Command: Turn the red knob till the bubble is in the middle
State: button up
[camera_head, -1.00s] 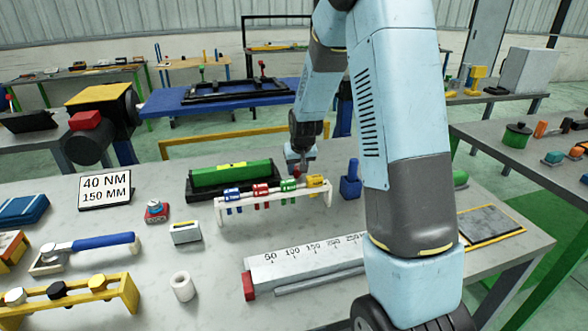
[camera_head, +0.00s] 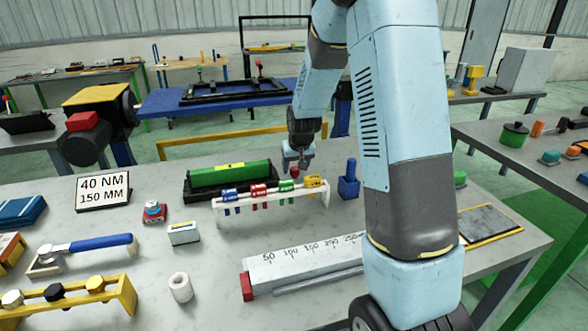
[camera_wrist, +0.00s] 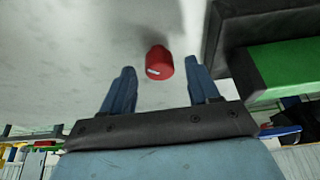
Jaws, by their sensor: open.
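The red knob (camera_head: 295,172) is at the right end of the long green level (camera_head: 215,177) in its black base. In the wrist view the knob (camera_wrist: 159,62) is a short red cylinder with a white mark on its face. My gripper (camera_head: 297,168) is over the knob, pointing down. In the wrist view my gripper (camera_wrist: 162,75) is open, with one finger on each side of the knob's line and clear gaps to it. A yellow window (camera_head: 231,166) is on top of the level. The bubble is too small to make out.
A white rack (camera_head: 272,198) with coloured clips stands close in front of the level and knob. A blue holder (camera_head: 349,185) stands to the right. A long ruled block (camera_head: 305,258) lies nearer. The bench between rack and block is partly clear.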

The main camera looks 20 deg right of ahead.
jog(key=v, duration=1.2)
jog(key=shift+s, duration=0.15)
jog(key=shift+r, duration=0.2)
jog(key=s+r, duration=0.4)
jog(key=s, duration=0.6)
jog(key=s+r, duration=0.4)
jog(key=s, duration=0.6)
jog(key=s+a+r+t, duration=0.1)
jog(key=s+r, duration=0.3)
jog(key=s, duration=0.6)
jog(key=shift+r, duration=0.3)
jog(key=shift+s+f, duration=0.1)
jog(key=shift+s, duration=0.5)
